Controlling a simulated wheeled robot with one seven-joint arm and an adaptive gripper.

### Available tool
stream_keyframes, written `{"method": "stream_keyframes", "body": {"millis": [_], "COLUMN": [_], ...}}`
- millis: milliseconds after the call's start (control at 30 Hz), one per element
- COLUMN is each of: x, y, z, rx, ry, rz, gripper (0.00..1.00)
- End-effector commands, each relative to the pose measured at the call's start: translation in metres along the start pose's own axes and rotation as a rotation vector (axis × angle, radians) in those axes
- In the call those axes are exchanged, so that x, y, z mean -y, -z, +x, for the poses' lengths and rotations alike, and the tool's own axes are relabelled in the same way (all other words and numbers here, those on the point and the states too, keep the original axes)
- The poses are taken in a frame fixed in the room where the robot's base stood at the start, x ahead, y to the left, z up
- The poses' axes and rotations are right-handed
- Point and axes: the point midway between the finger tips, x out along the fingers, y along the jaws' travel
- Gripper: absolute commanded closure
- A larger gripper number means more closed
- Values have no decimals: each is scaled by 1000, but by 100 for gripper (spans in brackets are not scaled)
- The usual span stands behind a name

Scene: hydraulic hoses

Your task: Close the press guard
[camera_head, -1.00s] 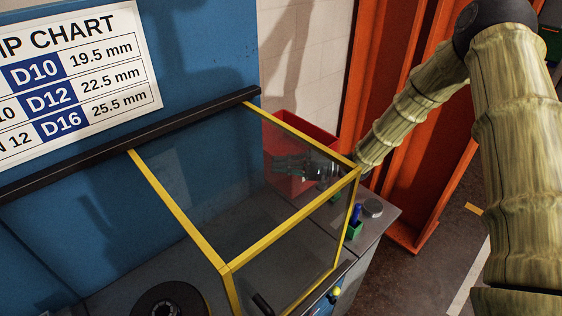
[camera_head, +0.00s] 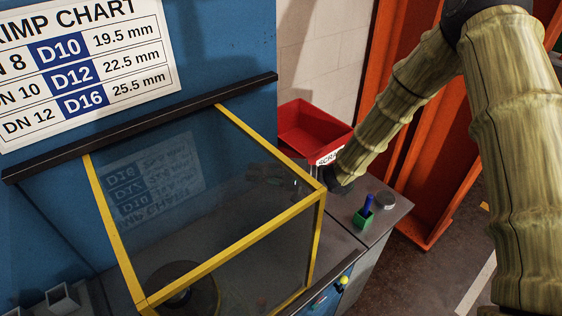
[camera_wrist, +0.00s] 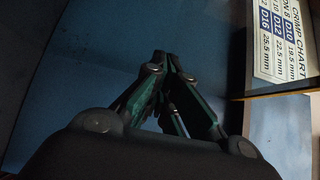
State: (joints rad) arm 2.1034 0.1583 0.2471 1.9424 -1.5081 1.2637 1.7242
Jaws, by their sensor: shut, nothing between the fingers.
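The press guard (camera_head: 232,246) is a clear box with a yellow frame, hung along a black rail (camera_head: 150,127) on the blue press. In the head view it stands over the round black press part (camera_head: 183,288), which shows through its panel. My gripper (camera_head: 268,178) shows dimly through the guard's panel near its right end. In the wrist view my gripper (camera_wrist: 170,62) has its fingers together and empty, in front of a blue surface. A yellow frame bar (camera_wrist: 283,90) crosses at the right there. Whether the fingers touch the guard cannot be told.
A red bin (camera_head: 312,130) stands behind my wrist. Grey blocks (camera_head: 62,297) lie at lower left. Orange posts (camera_head: 440,170) stand right.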

Motion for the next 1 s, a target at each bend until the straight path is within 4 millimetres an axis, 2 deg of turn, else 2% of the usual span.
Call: {"method": "stream_keyframes", "body": {"millis": [33, 200, 400, 633, 1000], "x": [0, 0, 0, 0, 0], "y": [-14, -48, -74, -88, -92], "z": [13, 46, 73, 87, 91], "rx": [6, 5, 3, 2, 6], "ry": [0, 1, 1, 0, 1], "rz": [3, 3, 2, 0, 0], "gripper": [100, 100, 100, 100, 100]}}
